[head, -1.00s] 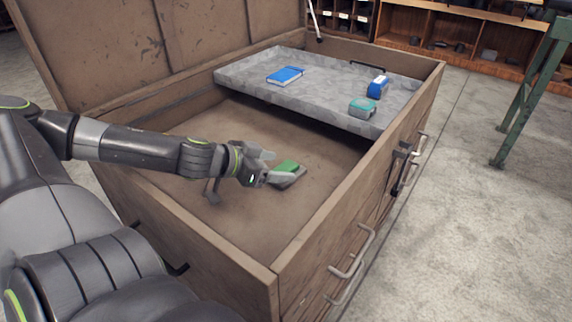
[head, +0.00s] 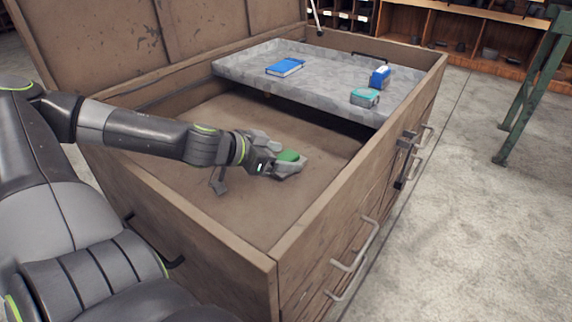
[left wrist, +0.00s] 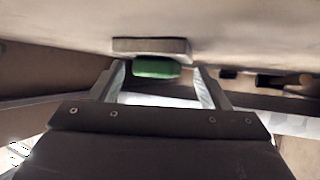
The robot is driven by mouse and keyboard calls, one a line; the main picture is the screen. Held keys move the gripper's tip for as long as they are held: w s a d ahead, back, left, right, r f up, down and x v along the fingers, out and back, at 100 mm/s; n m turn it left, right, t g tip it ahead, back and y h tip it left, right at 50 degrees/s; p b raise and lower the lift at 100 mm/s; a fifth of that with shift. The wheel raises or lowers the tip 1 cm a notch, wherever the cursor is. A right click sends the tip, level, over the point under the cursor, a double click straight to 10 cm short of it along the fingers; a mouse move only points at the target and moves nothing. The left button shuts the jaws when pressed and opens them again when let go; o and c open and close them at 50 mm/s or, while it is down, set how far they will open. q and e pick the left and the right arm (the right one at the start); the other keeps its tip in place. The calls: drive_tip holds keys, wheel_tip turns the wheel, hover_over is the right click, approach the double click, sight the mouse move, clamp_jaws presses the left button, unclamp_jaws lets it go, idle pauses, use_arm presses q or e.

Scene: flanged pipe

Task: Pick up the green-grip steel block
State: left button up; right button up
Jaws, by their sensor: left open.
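The green-grip steel block lies on the floor of the wooden chest, its green grip (head: 290,156) facing up. In the left wrist view the grey steel part (left wrist: 150,46) rests against the chest floor, and the green grip (left wrist: 155,68) points toward my gripper. My left gripper (head: 281,157) is open, reaching in from the left, with its fingers at the block. In the left wrist view the left gripper (left wrist: 160,78) has a finger on each side of the green grip, with gaps between. In the head view the fingers partly hide the steel part. My right gripper is not in view.
A grey tray (head: 330,82) spans the far end of the chest, holding a blue book (head: 285,67), a blue item (head: 380,77) and a teal box (head: 365,97). The chest's front wall (head: 345,190) and raised lid (head: 150,45) bound the space. The chest floor nearby is clear.

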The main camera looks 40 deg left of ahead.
use_arm(q)
clamp_jaws()
idle(0.5)
